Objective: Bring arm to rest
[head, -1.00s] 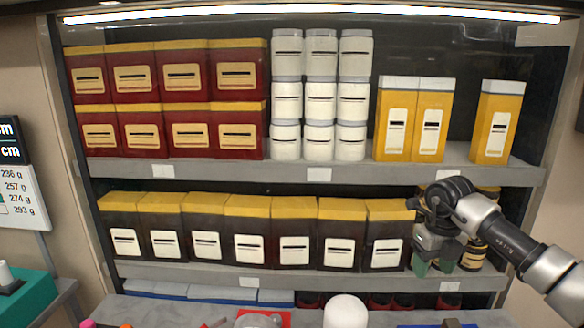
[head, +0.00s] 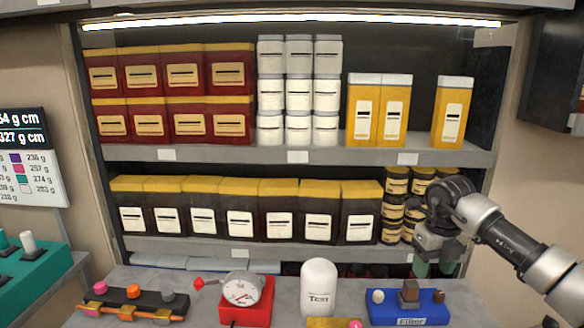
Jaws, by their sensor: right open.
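My right arm comes in from the right edge in the head view, over the right end of the bench. My right gripper (head: 433,268) points down in front of the lower shelf, with its greenish fingers apart and nothing seen between them. It hangs beyond the blue filter block (head: 408,312) and hides part of the stacked dark jars (head: 396,190). My left gripper does not show.
On the bench stand a white bottle marked Test (head: 319,287), a red gauge (head: 243,293) and a dark strip with coloured knobs (head: 135,301). A green block (head: 35,266) is at the left. Shelves (head: 345,157) with boxes stand behind.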

